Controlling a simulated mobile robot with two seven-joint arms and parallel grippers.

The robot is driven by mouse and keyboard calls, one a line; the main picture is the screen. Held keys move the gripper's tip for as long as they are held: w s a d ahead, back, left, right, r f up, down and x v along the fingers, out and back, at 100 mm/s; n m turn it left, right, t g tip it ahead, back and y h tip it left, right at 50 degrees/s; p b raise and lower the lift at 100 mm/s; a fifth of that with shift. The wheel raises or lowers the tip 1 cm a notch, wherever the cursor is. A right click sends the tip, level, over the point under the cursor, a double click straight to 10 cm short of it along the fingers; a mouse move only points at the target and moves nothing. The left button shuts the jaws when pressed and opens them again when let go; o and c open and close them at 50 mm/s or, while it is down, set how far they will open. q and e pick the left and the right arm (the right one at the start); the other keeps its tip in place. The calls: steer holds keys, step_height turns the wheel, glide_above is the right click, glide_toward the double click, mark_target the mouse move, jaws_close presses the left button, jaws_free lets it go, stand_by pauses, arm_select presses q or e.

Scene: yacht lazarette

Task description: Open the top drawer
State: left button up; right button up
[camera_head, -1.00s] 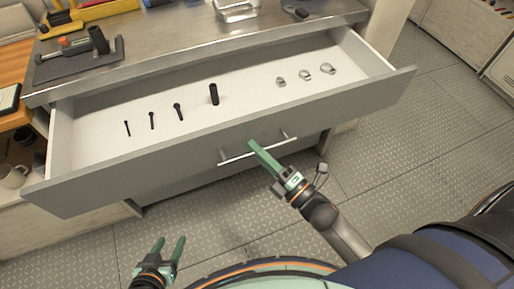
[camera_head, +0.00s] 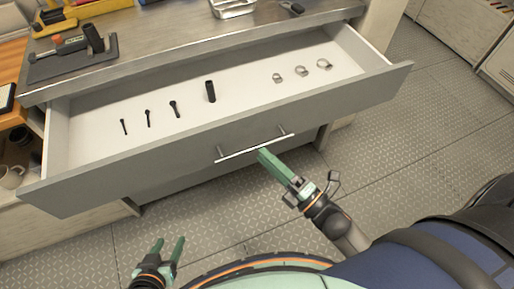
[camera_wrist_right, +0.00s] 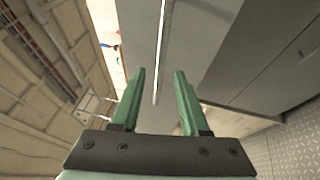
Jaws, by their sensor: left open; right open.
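The grey top drawer (camera_head: 330,108) stands pulled well out of the cabinet, its white inside in view. Its bar handle (camera_head: 255,149) runs across the front panel. My right gripper (camera_head: 263,155) is close in front of the handle, just off its lower side in the head view. In the right wrist view its two green fingers (camera_wrist_right: 159,75) are apart, and the handle bar (camera_wrist_right: 161,50) shows beyond and between the tips. My left gripper (camera_head: 168,243) is open and empty over the floor, well away from the drawer.
Several bolts and a black cylinder (camera_head: 210,92) lie in the drawer, with ring clamps (camera_head: 302,71) at its right. The metal worktop (camera_head: 165,45) above holds tools and a small tray (camera_head: 232,8). The patterned floor (camera_head: 400,150) to the right is clear.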

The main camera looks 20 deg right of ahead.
arm_select(q)
steer(key=shift+f, duration=0.1)
arm_select(e)
steer(key=v, duration=0.8)
arm_select(q)
steer(key=shift+w, duration=0.1)
arm_select(e)
steer(key=shift+s, duration=0.1)
steer(key=w+f+m+g+h, duration=0.35)
steer(key=f+m+h, duration=0.2)
steer(key=m, duration=0.65)
steer(key=s+a+f+m+g, duration=0.2)
steer(key=a+f+m+g, duration=0.45)
steer(key=m, duration=0.25)
arm_select(q)
steer(key=s+a+r+y+p, duration=0.1)
steer(key=a+r+p, duration=0.2)
steer(key=r+p, duration=0.6)
steer(key=p, duration=0.4)
steer(key=shift+s+a+r+n, duration=0.3)
steer(key=shift+s+a+r, duration=0.1)
arm_select(e)
steer(key=s+d+r+t, duration=0.1)
steer(key=d+r, duration=0.3)
steer(key=r, duration=0.5)
steer(key=shift+s+d+m, duration=0.2)
steer(key=shift+s+m, duration=0.2)
steer(key=shift+s, duration=0.25)
